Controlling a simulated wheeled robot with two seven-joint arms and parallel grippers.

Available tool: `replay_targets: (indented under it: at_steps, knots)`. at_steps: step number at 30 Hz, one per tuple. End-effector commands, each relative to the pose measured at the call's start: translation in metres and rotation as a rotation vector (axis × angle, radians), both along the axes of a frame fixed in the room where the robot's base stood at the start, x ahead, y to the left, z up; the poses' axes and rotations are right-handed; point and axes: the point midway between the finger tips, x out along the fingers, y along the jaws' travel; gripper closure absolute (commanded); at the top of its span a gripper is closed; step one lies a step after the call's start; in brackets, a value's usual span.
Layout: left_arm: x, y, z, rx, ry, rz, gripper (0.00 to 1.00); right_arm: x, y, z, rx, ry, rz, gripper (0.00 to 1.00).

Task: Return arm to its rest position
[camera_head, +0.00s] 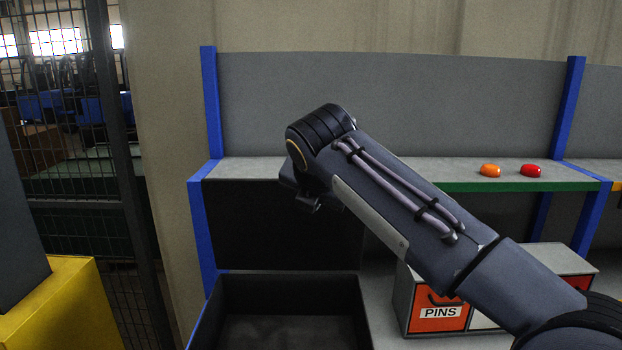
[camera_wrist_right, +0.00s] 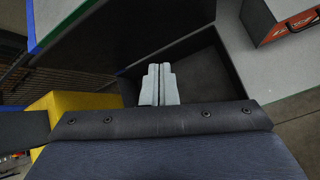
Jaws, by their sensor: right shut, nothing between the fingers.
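My right arm comes in from the lower right in the head view and reaches up and left across the shelf unit. Its gripper is mostly hidden behind the wrist there. In the right wrist view my right gripper (camera_wrist_right: 158,70) has its two pale fingers together, with nothing between them. The fingers point towards an open black bin (camera_wrist_right: 200,48), and they look apart from it. The same bin (camera_head: 290,280) stands low at the left of the unit in the head view. My left gripper is in neither view.
An orange item (camera_head: 490,170) and a red item (camera_head: 533,170) lie on the green-edged shelf (camera_head: 465,187). A drawer box labelled PINS (camera_head: 438,312) sits below, partly behind my arm. Blue posts (camera_head: 211,105) frame the unit. A yellow block (camera_head: 70,310) and mesh fence (camera_head: 75,190) stand left.

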Motion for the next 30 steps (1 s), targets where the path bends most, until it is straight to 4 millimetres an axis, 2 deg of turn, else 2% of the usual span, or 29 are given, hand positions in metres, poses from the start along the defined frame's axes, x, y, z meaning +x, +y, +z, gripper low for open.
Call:
replay_targets:
  at_steps: [1, 5, 8, 11, 12, 16, 18, 21, 24, 27, 30]
  knots:
    - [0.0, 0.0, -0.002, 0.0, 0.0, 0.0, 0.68, -0.004, -0.018, -0.006, 0.052, 0.019, -0.053, 1.0]
    - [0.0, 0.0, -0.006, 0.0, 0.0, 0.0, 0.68, -0.02, -0.06, -0.023, 0.225, 0.078, -0.214, 1.0]
    - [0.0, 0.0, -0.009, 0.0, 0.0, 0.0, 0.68, -0.043, -0.1, -0.043, 0.398, 0.137, -0.388, 1.0]
    - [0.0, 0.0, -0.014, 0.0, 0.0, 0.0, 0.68, -0.081, -0.145, -0.075, 0.628, 0.215, -0.639, 1.0]
    - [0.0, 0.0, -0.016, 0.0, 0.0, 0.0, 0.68, -0.101, -0.163, -0.091, 0.731, 0.251, -0.761, 1.0]
    - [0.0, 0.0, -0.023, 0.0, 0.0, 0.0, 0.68, -0.172, -0.203, -0.147, 1.068, 0.359, -1.184, 1.0]
    - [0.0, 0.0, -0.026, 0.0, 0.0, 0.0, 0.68, -0.211, -0.214, -0.18, 1.244, 0.41, -1.422, 1.0]
    - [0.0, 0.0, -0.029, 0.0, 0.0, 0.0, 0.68, -0.261, -0.218, -0.224, 1.466, 0.472, -1.746, 1.0]
    - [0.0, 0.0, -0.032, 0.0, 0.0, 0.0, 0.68, -0.297, -0.213, -0.259, 1.64, 0.513, -2.012, 1.0]
    - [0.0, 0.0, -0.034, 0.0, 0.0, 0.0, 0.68, -0.32, -0.206, -0.283, 1.752, 0.54, -2.196, 1.0]
    - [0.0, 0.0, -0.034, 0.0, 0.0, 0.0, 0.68, -0.33, -0.202, -0.295, 1.808, 0.554, -2.293, 1.0]
